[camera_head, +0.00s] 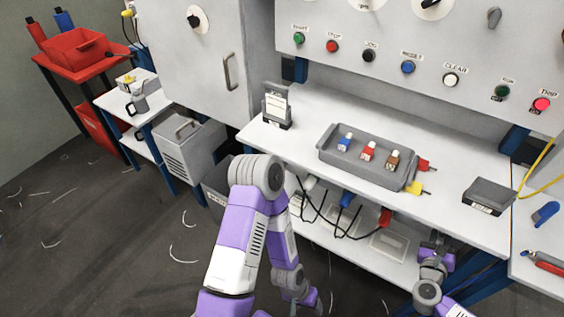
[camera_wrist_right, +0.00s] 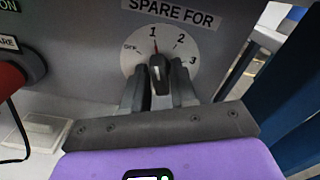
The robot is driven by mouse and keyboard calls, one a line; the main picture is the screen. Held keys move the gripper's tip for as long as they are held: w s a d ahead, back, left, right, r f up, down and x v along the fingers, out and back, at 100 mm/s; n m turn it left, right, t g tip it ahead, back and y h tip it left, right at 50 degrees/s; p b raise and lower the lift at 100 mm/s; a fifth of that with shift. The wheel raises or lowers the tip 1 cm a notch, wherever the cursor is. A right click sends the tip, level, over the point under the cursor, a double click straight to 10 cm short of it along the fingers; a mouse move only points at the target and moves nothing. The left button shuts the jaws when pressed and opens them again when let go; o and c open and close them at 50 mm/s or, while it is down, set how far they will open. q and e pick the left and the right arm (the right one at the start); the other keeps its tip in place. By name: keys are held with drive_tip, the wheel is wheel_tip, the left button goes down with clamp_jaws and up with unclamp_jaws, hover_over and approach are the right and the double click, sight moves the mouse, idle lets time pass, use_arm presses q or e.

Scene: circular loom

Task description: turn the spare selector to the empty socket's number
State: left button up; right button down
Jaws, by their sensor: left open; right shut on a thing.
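The dial reads OFF, 1, 2 and 3. The red pointer (camera_wrist_right: 155,46) stands at 1. My right gripper (camera_wrist_right: 158,88) is shut on the knob, one dark finger on each side. In the head view my right arm (camera_head: 430,280) is at the lower right, and the selector cannot be made out there. My left gripper (camera_head: 312,300) is low at the bottom middle, open and away from the panel. I cannot tell which socket is empty.
A grey tray (camera_head: 330,158) on the bench holds several coloured plugs. Black-cabled plugs, including a red one (camera_head: 386,217), hang at the bench front. A red plug (camera_wrist_right: 12,76) shows left of the selector. A blue post (camera_wrist_right: 295,95) stands right of it.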

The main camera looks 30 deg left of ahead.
drive_tip(key=c, duration=1.1)
unclamp_jaws()
drive_tip(key=shift+s, duration=0.1)
drive_tip(key=shift+s+d+p, duration=0.1)
drive_tip(key=shift+s+p, duration=0.3)
drive_tip(key=shift+s, duration=3.05)
